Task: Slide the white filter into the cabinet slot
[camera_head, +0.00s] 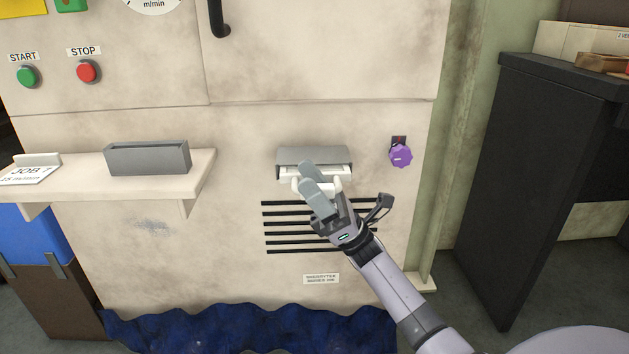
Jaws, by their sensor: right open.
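The cabinet slot (314,156) has a grey hood and sits in the beige cabinet front, above black vent lines. The white filter (290,173) is in the slot, with its pale front edge and a white handle showing below the hood. My right gripper (310,180) is open, with its grey fingers in front of the filter at the handle. The fingers hide the middle of the filter, so I cannot tell whether they touch it or how deep it sits. My left gripper is not in view.
A purple knob (401,155) is right of the slot. A shelf (199,167) with a grey holder (147,158) juts out at left. Green (27,76) and red (87,71) buttons are above it. A dark cabinet (540,150) stands at right.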

